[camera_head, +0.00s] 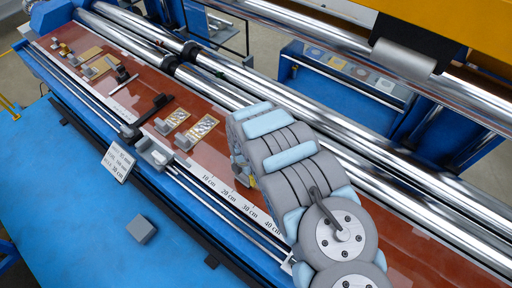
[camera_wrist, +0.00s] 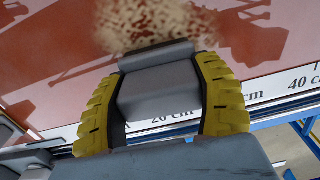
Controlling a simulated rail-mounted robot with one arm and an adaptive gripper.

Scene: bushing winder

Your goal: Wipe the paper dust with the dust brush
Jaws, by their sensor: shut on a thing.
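My gripper (camera_wrist: 163,66) is shut on a grey block-shaped body, which I take to be the dust brush (camera_wrist: 160,92). Its two yellow ribbed fingers press on the left and right sides of the brush. A dark strip runs along the brush's far edge. A beige speckled patch, the paper dust (camera_wrist: 155,22), shows just beyond that edge over the red-brown board (camera_wrist: 55,55). I cannot tell whether the brush touches the dust. In the head view my grey arm hides the brush, the dust and nearly all of the gripper.
Long chrome rollers (camera_head: 215,73) run behind the board. A centimetre scale (camera_head: 236,198) lies along its front edge. Metal pieces (camera_head: 202,128), a black lever (camera_head: 152,108) and a white sign (camera_head: 118,161) stand to the left. A grey box (camera_head: 141,229) sits on the blue bed.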

